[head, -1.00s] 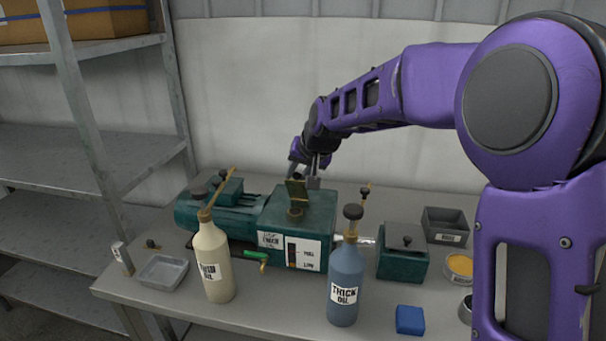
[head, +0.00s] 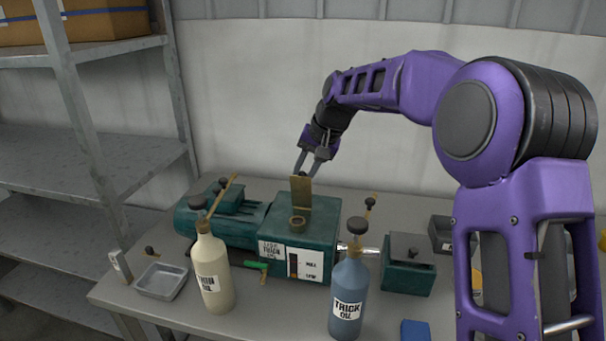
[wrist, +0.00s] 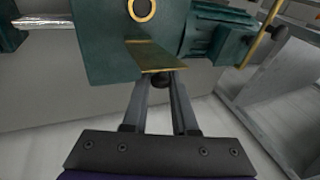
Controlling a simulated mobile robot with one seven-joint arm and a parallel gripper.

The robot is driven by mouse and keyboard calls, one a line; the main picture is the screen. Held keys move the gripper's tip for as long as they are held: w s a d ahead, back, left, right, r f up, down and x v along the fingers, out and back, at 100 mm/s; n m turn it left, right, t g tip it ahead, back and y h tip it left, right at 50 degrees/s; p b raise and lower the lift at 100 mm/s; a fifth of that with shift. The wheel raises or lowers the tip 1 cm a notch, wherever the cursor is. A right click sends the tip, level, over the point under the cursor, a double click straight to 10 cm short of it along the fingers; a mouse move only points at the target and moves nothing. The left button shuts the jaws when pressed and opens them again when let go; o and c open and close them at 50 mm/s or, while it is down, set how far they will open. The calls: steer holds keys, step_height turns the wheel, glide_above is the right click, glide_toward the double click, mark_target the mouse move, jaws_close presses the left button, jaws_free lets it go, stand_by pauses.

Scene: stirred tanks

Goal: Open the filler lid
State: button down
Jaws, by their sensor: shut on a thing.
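The filler lid (head: 301,194) is a flat brass plate on top of the green tank (head: 322,232). It stands up on edge behind the round brass filler neck (head: 298,225), whose mouth shows uncovered. In the wrist view, the lid (wrist: 152,58) points toward my gripper and the neck (wrist: 142,9) shows as a brass ring with a dark hole. My gripper (head: 304,173) is above and behind the lid, at its free edge. The wrist view shows my fingertips (wrist: 161,79) shut on the lid's small dark knob (wrist: 161,82).
A cream thin oil bottle (head: 213,275) and a blue thick oil bottle (head: 348,298) stand in front of the tank. A grey tray (head: 162,282) lies at left. A smaller green box (head: 408,266) stands at right. Metal shelves (head: 95,155) rise at left.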

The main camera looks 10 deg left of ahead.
steer(key=shift+f, duration=0.1)
steer(key=c, duration=0.7)
jaws_free()
steer(key=v, duration=1.7)
steer(key=shift+d+r, duration=0.1)
steer(key=shift+r, duration=0.1)
